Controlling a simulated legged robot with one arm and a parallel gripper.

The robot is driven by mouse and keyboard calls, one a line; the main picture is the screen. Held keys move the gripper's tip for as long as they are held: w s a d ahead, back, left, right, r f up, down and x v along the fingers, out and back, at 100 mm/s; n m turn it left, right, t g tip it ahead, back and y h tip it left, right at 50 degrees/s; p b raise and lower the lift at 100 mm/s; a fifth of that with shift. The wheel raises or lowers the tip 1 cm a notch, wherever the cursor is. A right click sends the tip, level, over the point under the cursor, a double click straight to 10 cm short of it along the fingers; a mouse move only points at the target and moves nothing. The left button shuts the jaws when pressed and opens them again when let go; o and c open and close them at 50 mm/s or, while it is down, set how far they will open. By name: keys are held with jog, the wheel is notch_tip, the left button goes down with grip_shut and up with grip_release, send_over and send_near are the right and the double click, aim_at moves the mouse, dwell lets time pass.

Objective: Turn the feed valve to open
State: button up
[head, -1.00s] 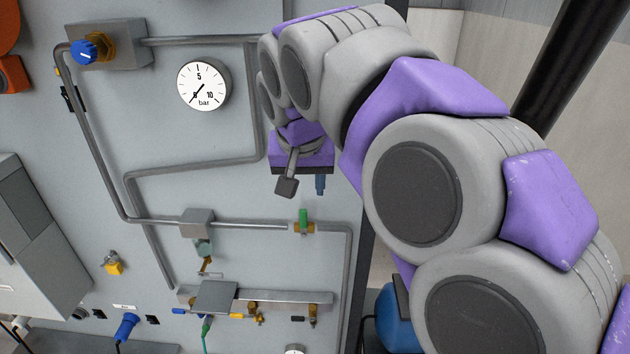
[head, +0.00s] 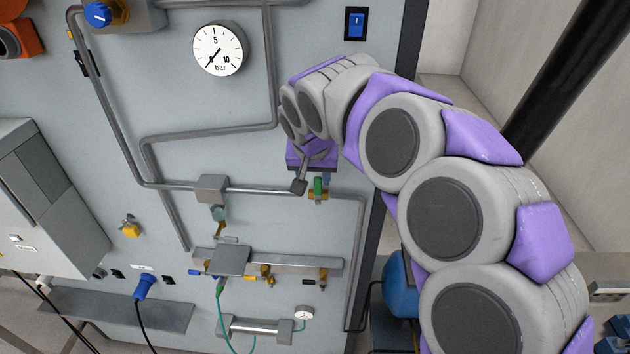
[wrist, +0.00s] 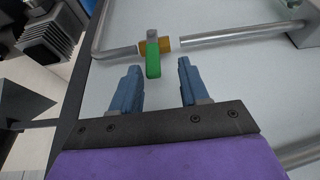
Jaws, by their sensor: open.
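The feed valve has a green lever (head: 318,186) on a brass body (head: 317,196), set in a grey horizontal pipe. The lever lies across the pipe. In the wrist view the green lever (wrist: 153,62) points toward my gripper from the brass body (wrist: 164,44). My gripper (wrist: 158,67) is open, with one blue finger on each side of the lever's near end in the picture. I see no contact; the depth between lever and fingertips is unclear. In the head view my gripper (head: 324,177) is just above the valve, its fingers partly hidden.
A pressure gauge (head: 218,50), a blue knob (head: 98,14) and a blue switch (head: 356,23) are on the grey panel. Pipes run around the valve. A manifold rail (head: 295,264) with small brass valves is below. A blue tank (head: 400,285) stands right of the panel edge.

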aim_at(317, 179)
jog(key=shift+w+d+f, duration=0.25)
jog(key=shift+f, duration=0.25)
jog(key=shift+w+d+f, duration=0.25)
jog(key=shift+f, duration=0.3)
jog(key=shift+w+d+f, duration=0.25)
jog(key=shift+f, duration=0.25)
jog(key=shift+s+a, duration=0.1)
jog(key=shift+c, duration=0.3)
jog(key=shift+a, duration=0.55)
jog(key=c, duration=0.5)
jog(key=shift+d, duration=0.25)
grip_shut()
